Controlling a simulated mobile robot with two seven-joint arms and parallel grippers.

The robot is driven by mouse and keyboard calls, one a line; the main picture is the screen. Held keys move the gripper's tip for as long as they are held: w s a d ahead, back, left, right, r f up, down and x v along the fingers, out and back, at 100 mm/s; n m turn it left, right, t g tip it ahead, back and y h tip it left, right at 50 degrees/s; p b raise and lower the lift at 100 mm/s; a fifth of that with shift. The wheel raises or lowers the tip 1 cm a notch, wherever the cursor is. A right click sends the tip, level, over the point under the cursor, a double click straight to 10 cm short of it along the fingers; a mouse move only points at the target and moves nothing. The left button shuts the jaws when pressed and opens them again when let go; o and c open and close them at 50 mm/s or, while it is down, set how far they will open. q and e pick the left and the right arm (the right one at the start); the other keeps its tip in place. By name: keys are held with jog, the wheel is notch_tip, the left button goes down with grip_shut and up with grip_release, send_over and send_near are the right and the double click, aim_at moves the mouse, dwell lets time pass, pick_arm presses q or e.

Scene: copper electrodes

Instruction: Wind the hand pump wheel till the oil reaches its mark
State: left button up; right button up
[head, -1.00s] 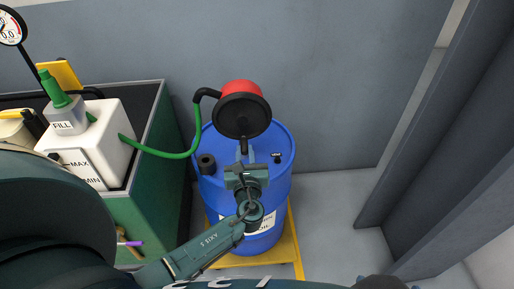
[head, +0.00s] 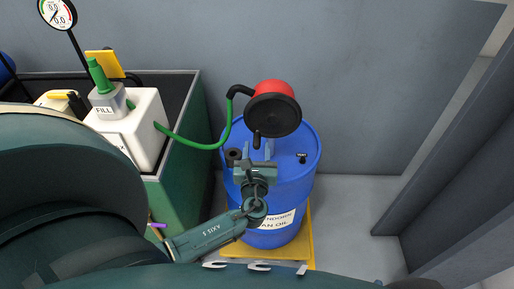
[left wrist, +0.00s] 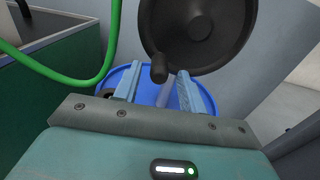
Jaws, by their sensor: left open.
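The black hand pump wheel (head: 274,115) sits on a red pump body (head: 272,88) above the blue drum (head: 292,185). Its crank handle (head: 257,140) points down at the wheel's lower left; it also shows in the left wrist view (left wrist: 160,69). My left gripper (head: 262,152) is open, its two fingers just below the handle, with nothing between them that I can see. In the left wrist view the fingers (left wrist: 183,93) point toward the wheel, the handle above and between them. The white oil tank (head: 147,118) stands at left; its level marks are mostly hidden by my arm. My right gripper does not show.
A green hose (head: 194,145) runs from the tank to the pump. The drum stands on a yellow pallet (head: 310,240). A green cabinet (head: 183,190) is at left, a gauge (head: 57,14) above it. Grey floor (head: 352,220) is clear at right.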

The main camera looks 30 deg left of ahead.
pick_arm(q)
jog(key=p+v, duration=0.1)
jog(key=v, duration=0.4)
jog(key=shift+s+d, duration=0.1)
jog(key=shift+s, duration=0.1)
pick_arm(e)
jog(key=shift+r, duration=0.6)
